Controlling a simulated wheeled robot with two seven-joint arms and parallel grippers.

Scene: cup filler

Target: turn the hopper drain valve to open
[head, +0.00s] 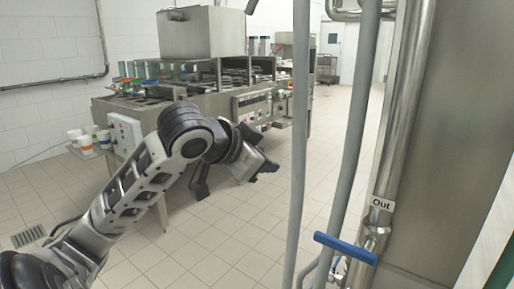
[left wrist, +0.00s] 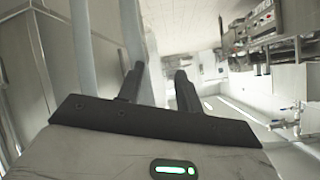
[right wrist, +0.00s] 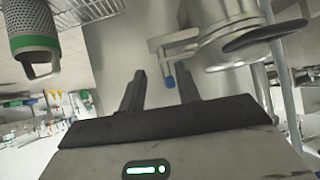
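A blue lever handle (head: 345,247) sits on a valve on the steel pipe labelled "Out" at the lower right of the head view. My left gripper (head: 234,178) is open and empty in mid-air, well left of that handle. In the left wrist view its fingers (left wrist: 160,78) are apart with nothing held. My right gripper (right wrist: 160,82) is outside the head view.
Grey vertical pipes (head: 301,130) stand between my left gripper and the blue handle. A steel filling machine (head: 205,105) stands at the back left. A large steel body (head: 460,150) fills the right side. Tiled floor between them is clear.

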